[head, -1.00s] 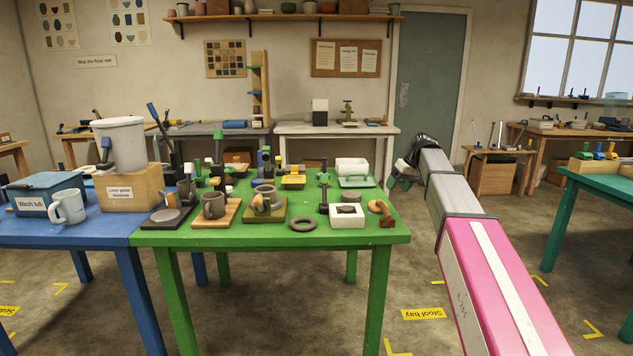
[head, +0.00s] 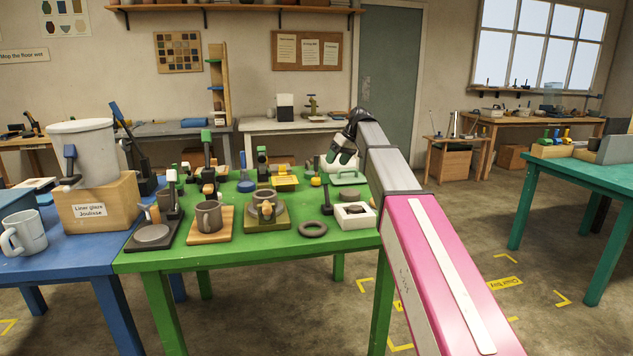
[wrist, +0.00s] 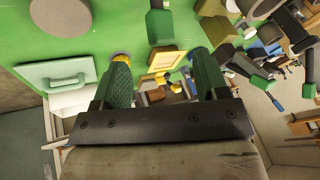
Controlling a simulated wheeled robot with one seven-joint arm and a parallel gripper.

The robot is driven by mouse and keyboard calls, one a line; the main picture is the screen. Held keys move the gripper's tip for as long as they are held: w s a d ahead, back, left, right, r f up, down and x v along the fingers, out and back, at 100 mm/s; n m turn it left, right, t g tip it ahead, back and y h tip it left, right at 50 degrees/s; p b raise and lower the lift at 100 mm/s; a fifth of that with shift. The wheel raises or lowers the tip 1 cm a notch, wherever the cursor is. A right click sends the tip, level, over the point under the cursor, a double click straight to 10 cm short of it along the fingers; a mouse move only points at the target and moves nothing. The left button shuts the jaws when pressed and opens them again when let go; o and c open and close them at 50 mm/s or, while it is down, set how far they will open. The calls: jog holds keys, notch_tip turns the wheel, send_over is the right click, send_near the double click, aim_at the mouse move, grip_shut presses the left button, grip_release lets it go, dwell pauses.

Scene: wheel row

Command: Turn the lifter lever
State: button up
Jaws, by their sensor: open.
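Several small devices with upright levers stand on the green table. One has a tall green-topped lever (head: 207,150); another has a dark lever with a blue knob (head: 245,180). No readable label marks one as the lifter, so I cannot tell which lever it is. My gripper (head: 343,158) is over the far right part of the table, above the white box with a green front (head: 346,179). In the wrist view its green fingers (wrist: 160,62) are apart with nothing held. A green-handled part (wrist: 160,27) and a yellow frame (wrist: 167,60) lie beyond the fingertips.
A white bucket on a wooden box (head: 98,203) stands at left. Open floor lies at right.

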aim_at(325, 182)
jog(key=x, duration=1)
jog(key=shift+f, duration=0.15)
grip_shut()
jog(key=shift+s+d+r+t+y, duration=0.15)
jog(key=shift+s+r+t+y, duration=0.05)
jog(key=shift+s+t, duration=0.35)
jog(key=shift+s+d+r+t+y, duration=0.15)
jog(key=shift+s+r+t+y, duration=0.05)
jog(key=shift+s+t, duration=0.3)
jog(key=shift+s+d+r+n+t+y, duration=0.15)
jog(key=shift+s+n+t+y, duration=0.1)
jog(key=shift+s+t, duration=0.3)
jog(key=shift+s+d+r+n+t+y, duration=0.15)
jog(key=shift+s+n+t, duration=0.1)
jog(key=shift+s+t, duration=0.2)
jog(key=shift+s+d+f+n+t+y, duration=0.1)
jog(key=shift+s+n+t+y, duration=0.1)
jog(key=shift+s+t, duration=0.3)
jog(key=shift+s+d+n+t+y, duration=0.1)
jog(key=shift+s+t+y, duration=0.1)
jog(key=shift+s+t, duration=0.2)
jog(key=shift+s+d+f+n+t+y, duration=0.1)
jog(key=shift+s+d+n+t+y, duration=0.2)
jog(key=shift+s+t, duration=0.5)
jog(key=shift+w+t, duration=0.2)
jog(key=shift+t, duration=0.05)
